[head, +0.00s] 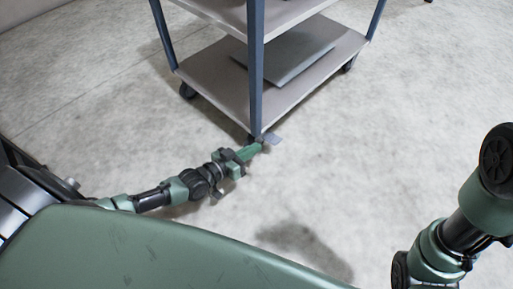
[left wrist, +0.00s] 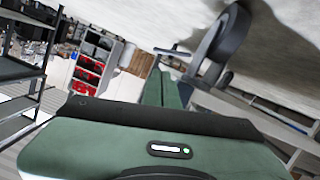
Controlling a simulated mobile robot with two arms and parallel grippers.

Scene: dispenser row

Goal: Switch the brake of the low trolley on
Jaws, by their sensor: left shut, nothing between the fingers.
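The low trolley (head: 216,82) stands ahead in the head view, with blue-grey posts, two grey shelves and dark casters. At its near corner, a small grey brake pedal (head: 270,138) sticks out low beside the post foot. My left gripper (head: 257,147) is shut and empty, low by that corner, its green fingertips close to the pedal. I cannot tell if they touch. In the left wrist view, the shut green fingers (left wrist: 161,85) point towards the dark caster wheel (left wrist: 222,38), just left of it in the tilted picture. My right gripper is out of view.
A flat grey panel (head: 288,52) lies on the trolley's lower shelf. The pale concrete floor (head: 350,160) around the trolley is clear. In the left wrist view, a rack with red bins (left wrist: 88,72) and a dark shelf unit (left wrist: 22,70) stand farther off.

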